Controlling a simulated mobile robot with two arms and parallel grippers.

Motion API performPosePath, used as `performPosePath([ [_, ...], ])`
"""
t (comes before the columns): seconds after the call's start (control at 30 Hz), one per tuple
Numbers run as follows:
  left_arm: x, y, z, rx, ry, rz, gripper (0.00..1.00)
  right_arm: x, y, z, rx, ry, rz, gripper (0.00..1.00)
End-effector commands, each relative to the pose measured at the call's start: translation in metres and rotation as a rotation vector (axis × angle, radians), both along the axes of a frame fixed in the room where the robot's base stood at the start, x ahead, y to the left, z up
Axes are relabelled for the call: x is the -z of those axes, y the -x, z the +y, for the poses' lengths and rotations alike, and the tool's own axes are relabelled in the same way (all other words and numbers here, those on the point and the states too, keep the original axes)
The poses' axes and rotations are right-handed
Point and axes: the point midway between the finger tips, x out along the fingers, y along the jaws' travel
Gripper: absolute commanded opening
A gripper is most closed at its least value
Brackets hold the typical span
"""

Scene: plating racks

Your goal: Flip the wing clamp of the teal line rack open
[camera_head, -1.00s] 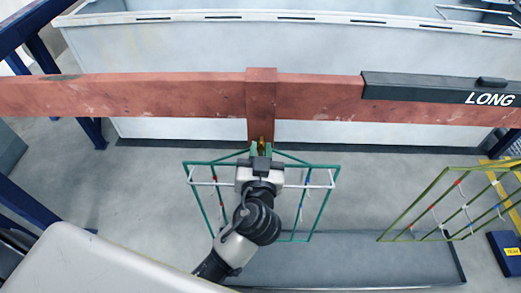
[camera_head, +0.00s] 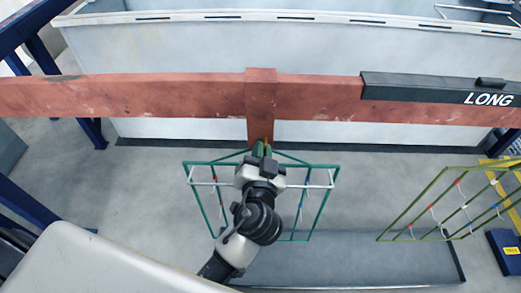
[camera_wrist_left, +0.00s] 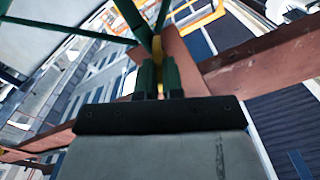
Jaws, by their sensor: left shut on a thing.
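The teal line rack (camera_head: 323,205) is a teal wire frame with white hooks, hanging below the red beam's short post. My left gripper (camera_head: 263,149) is at the rack's top middle, just under the post, and hides much of it. The wing clamp (camera_wrist_left: 158,48) is a small yellow piece in the left wrist view, at the fingertips where the teal bars meet the red beam. The green fingers (camera_wrist_left: 158,78) are closed on it, and they cover part of it. How far the wing is turned cannot be told. My right gripper is not in view.
The red beam (camera_head: 150,95) crosses the view, with a black block marked LONG (camera_head: 440,88) on its right. A green rack (camera_head: 440,205) hangs at the right. A grey tray (camera_head: 400,262) lies on the floor below. A pale tank (camera_head: 300,45) stands behind.

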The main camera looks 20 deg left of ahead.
Motion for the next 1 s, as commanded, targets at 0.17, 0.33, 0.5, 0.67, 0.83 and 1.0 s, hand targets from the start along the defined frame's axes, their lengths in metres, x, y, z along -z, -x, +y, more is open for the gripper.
performPosePath([
  [0.17, -0.001, 0.0, -0.001, 0.001, -0.162, 0.046, 0.0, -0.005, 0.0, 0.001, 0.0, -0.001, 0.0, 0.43],
  [0.33, -0.001, 0.0, -0.002, 0.001, -0.316, 0.092, 0.0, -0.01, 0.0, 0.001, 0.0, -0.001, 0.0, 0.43],
  [0.5, 0.0, -0.001, -0.002, 0.001, -0.473, 0.135, 0.0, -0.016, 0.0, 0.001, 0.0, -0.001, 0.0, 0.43],
  [0.67, 0.0, -0.001, -0.003, 0.001, -0.619, 0.177, 0.0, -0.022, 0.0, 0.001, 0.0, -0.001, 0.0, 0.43],
  [0.83, 0.001, -0.001, -0.003, 0.002, -0.766, 0.219, 0.0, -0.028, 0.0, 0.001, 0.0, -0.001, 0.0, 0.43],
  [1.0, 0.002, -0.001, -0.004, 0.003, -0.891, 0.255, 0.0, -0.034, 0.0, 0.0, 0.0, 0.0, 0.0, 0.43],
])
